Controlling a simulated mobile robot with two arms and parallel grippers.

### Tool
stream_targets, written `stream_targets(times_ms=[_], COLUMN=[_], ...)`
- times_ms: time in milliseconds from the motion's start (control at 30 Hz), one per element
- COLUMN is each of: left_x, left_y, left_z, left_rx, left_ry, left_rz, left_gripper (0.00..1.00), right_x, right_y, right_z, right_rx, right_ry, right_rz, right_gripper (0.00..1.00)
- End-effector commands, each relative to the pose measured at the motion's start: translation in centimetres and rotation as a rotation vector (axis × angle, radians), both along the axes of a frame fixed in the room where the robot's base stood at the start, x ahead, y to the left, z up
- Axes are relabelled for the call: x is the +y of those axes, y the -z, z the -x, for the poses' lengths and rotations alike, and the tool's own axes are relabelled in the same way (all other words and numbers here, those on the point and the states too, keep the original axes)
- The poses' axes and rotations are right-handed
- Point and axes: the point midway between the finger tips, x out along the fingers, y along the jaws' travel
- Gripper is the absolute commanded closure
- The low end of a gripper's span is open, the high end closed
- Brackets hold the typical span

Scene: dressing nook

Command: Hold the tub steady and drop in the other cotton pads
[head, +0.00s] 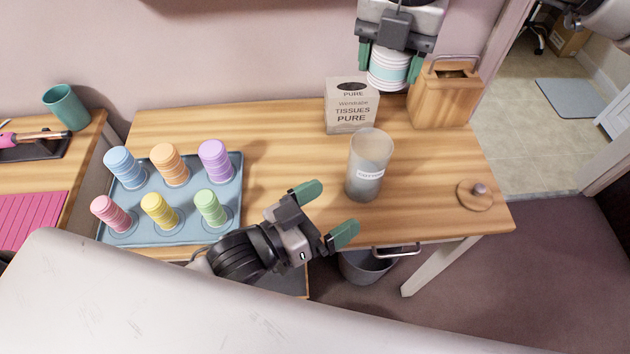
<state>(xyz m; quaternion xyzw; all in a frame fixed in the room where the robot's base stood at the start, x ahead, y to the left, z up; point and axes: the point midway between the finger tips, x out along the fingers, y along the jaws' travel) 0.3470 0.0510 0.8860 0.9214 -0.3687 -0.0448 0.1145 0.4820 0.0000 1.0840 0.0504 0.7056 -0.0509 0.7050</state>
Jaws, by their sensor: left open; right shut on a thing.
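The frosted tub (368,158) with a "COTTON" label stands upright and uncovered on the wooden table. My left gripper (325,214) is open and empty, just left of and nearer than the tub, apart from it. My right gripper (390,68) is shut on a white and teal striped stack of cotton pads (388,72), held in the air above the back of the table.
A tissue box (351,108) stands behind the tub, and a wooden box with a handle (445,98) stands at the back right. A round wooden lid with a knob (474,197) lies at the right. A bin (366,267) is below the front edge. The table between tub and lid is clear.

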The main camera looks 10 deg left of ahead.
Motion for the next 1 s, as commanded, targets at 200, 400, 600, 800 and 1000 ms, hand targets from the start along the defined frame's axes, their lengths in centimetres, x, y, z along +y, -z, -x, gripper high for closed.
stream_targets(times_ms=[200,400,600,800,1000], left_x=[2.6,1.6,-0.8,-3.1,-4.3], left_y=[-0.2,-0.3,-0.4,-0.3,-0.2], left_z=[-3.4,-5.2,-8.2,-10.9,-12.5], left_rx=[-0.151,-0.165,-0.164,-0.163,-0.160], left_ry=[-0.077,-0.085,-0.083,-0.081,-0.082], left_rz=[-0.175,-0.186,-0.185,-0.186,-0.186], left_gripper=[0.00,0.00,0.00,0.00,0.00], right_x=[0.0,0.0,0.0,0.0,0.0], right_y=[0.0,0.0,0.0,0.0,0.0], right_z=[0.0,0.0,0.0,0.0,0.0], right_rx=[0.000,0.000,0.000,0.000,0.000], right_ry=[0.000,0.000,0.000,0.000,0.000], right_rz=[0.000,0.000,0.000,0.000,0.000], right_gripper=[0.65,0.65,0.65,0.65,0.65])
